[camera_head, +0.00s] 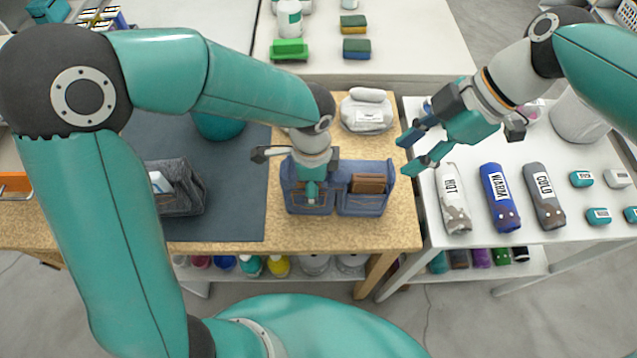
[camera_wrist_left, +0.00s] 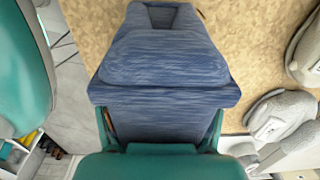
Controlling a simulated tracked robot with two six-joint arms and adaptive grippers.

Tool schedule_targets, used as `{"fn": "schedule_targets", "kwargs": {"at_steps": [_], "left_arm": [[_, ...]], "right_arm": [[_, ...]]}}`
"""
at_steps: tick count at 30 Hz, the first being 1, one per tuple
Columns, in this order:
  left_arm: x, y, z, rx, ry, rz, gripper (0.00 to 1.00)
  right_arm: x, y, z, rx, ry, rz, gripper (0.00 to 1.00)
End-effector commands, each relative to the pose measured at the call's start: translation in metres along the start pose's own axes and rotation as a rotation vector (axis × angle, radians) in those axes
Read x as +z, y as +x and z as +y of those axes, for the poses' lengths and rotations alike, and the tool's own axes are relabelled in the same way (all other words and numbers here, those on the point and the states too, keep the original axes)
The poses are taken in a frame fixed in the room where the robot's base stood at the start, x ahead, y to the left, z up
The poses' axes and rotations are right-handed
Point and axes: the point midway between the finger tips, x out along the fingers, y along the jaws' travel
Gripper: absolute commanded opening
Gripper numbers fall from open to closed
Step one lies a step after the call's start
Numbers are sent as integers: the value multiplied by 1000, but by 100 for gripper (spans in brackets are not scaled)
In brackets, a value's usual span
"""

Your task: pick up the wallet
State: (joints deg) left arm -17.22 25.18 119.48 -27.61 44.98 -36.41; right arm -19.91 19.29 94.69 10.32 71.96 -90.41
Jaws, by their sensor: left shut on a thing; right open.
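A blue denim holder (camera_head: 362,206) with two open pockets sits on the tan table. A flat brown piece (camera_head: 368,183), wallet-like, stands in its right pocket; I cannot tell which of the two is the wallet. My left gripper (camera_head: 311,196) points down at the holder's left part. In the left wrist view, blue denim (camera_wrist_left: 165,60) lies between the fingers of my left gripper (camera_wrist_left: 160,135), which is shut on it; the fingertips are partly hidden. My right gripper (camera_head: 418,152) is open and empty above the gap between the tan and white tables.
A dark grey holder (camera_head: 182,200) with a white card lies on the dark mat (camera_head: 236,190) at left. A light grey pouch (camera_head: 366,113) sits behind the blue holder. Rolled towels (camera_head: 498,197) and small teal boxes (camera_head: 598,216) lie on the white table at right.

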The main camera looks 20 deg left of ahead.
Motion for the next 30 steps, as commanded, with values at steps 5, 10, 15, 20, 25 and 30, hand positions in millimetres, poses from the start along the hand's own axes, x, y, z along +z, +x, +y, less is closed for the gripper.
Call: {"fn": "schedule_targets", "kwargs": {"at_steps": [5,10,15,20,25,30], "left_arm": [[0,2,-1,-1,0,0,9],[0,2,-1,0,-1,0,9],[0,3,0,2,0,-1,8],[1,3,1,4,0,-1,8],[1,3,1,6,0,-3,8],[1,4,2,9,-1,-4,8]], "right_arm": [[0,1,0,0,23,0,68],[1,1,1,5,163,-1,92],[9,2,4,26,447,-34,92],[26,7,3,66,778,-95,92],[40,11,-1,144,1106,-159,92],[44,12,-6,263,1389,-205,92]]}}
